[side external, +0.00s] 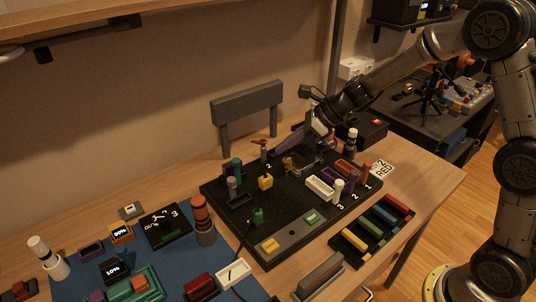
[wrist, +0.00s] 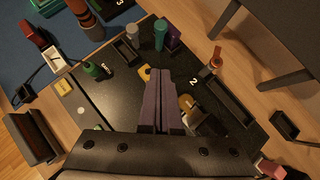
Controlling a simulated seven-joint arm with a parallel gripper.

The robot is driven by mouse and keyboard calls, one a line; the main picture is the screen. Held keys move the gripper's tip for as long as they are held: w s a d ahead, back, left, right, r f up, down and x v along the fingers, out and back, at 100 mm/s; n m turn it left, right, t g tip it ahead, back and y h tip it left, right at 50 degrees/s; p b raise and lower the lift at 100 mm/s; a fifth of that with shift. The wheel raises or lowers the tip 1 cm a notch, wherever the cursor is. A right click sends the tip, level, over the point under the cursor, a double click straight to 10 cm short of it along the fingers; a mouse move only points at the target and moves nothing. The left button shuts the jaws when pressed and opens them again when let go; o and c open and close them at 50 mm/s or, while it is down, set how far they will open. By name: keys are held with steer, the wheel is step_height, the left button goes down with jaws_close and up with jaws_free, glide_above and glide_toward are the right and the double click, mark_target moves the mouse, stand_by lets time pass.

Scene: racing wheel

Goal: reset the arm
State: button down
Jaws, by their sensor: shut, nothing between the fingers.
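My gripper (wrist: 163,88) is shut and empty, its two purple-grey fingers pressed together over the black board in the wrist view. In the side external view my gripper (side external: 280,149) reaches in from the upper right and hangs over the back part of the black board (side external: 222,207). A yellow block (side external: 265,183) stands on the board close to the fingers; in the wrist view it is partly hidden behind them. A yellow-brown piece (side external: 289,163) also sits near the gripper.
Several coloured pegs and trays stand on the board, including a white tray (side external: 320,187). A rack of coloured bars (side external: 372,231) lies at the front right. A blue mat (side external: 165,265) with blocks covers the left. A grey raised panel (side external: 247,104) stands behind the board.

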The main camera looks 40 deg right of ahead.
steer(key=s+a+r+n+t, duration=0.1)
steer(key=s+a+r+n, duration=0.1)
steer(key=s+r+n, duration=0.95)
steer(key=s+d+f+n+g+h, duration=0.1)
steer(key=s+d+n+h, duration=0.2)
steer(key=s+n, duration=0.4)
steer(key=s+d+f+n+h, duration=0.1)
steer(key=s+d+n+h, duration=0.2)
steer(key=s, duration=1.2)
steer(key=d+n, duration=0.2)
steer(key=n, duration=0.3)
steer(key=shift+d+g, duration=0.15)
steer(key=shift+g, duration=0.25)
steer(key=shift+f+n, duration=0.1)
steer(key=shift+n, duration=0.15)
